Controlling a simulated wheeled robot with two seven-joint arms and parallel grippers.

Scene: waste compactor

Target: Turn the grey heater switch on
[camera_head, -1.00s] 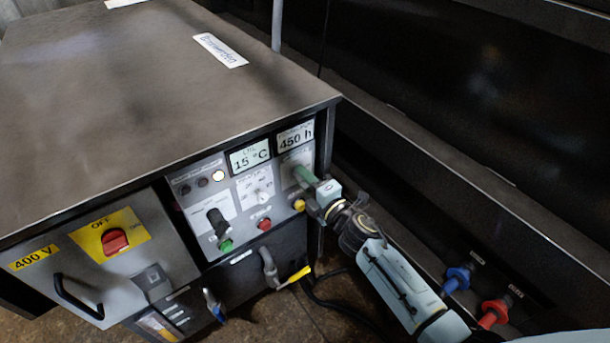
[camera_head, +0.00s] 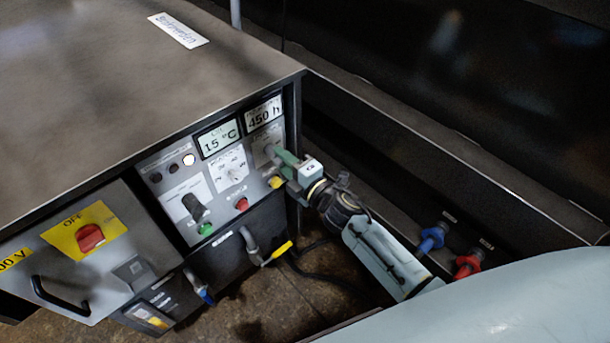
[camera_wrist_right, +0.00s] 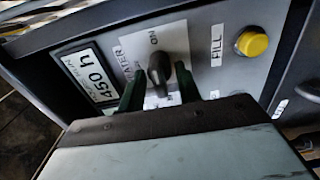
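The grey heater switch (camera_wrist_right: 158,70) is a dark grey knob on a pale label plate in the right wrist view. "ON" is printed beyond it, and part of the word "HEATER" shows beside it. My right gripper (camera_wrist_right: 160,88) has its two green fingers apart, one on each side of the knob, with gaps visible. In the head view my right gripper (camera_head: 276,156) is at the panel below the "450 h" display and hides most of the switch. Contact with the knob cannot be made out. My left gripper is not in view.
The control panel has a yellow button (camera_head: 277,182), a red button (camera_head: 242,204), a green button (camera_head: 205,229), a white rotary switch (camera_head: 234,175) and a black knob (camera_head: 194,206). A yellow-handled valve (camera_head: 277,252) sits below. A dark wall edge runs along the right.

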